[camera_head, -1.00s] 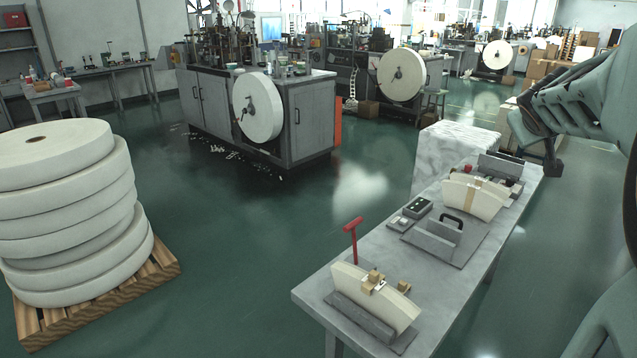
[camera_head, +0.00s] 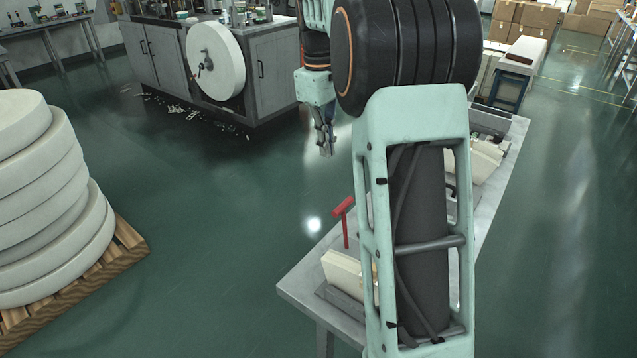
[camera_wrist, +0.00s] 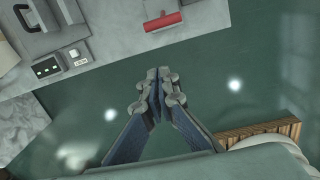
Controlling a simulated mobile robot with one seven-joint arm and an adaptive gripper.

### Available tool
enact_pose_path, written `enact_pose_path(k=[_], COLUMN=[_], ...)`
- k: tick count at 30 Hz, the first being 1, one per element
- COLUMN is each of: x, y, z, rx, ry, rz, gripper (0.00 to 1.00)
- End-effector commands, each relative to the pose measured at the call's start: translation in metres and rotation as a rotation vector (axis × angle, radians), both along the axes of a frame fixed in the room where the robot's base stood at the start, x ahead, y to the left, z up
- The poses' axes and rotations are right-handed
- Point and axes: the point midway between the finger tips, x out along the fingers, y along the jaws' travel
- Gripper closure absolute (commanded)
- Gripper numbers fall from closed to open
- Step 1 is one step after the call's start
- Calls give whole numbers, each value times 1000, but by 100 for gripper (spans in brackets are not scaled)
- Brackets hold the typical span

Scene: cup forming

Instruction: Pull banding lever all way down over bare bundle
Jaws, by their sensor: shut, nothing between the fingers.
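The red T-shaped banding lever (camera_head: 344,211) stands upright at the near end of the grey table (camera_head: 298,283), behind a cream bundle (camera_head: 343,270) in a dark holder. My arm hides the right part of that bundle in the head view. My gripper (camera_head: 326,152) points down above the floor, beyond the lever and higher than it. It is shut and empty and does not touch the lever. In the wrist view, the gripper's fingertips (camera_wrist: 157,76) meet, and the red handle of the lever (camera_wrist: 163,22) lies beyond them near the table edge.
A second cream bundle (camera_head: 485,158) stands farther along the table, partly behind my arm. Big white paper rolls (camera_head: 40,190) stand on a wooden pallet (camera_head: 125,250) at left. Floor between is clear.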

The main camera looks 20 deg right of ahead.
Motion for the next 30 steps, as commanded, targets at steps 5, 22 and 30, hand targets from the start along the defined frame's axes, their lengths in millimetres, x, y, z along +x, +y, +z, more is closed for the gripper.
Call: enact_pose_path(k=[5, 22, 30], x=[-4, -6, -9], y=[14, 14, 13], z=[-2, -28, -86], rx=[49, 49, 49], ry=[38, 42, 43], rz=[38, 39, 39], gripper=[100, 100, 100])
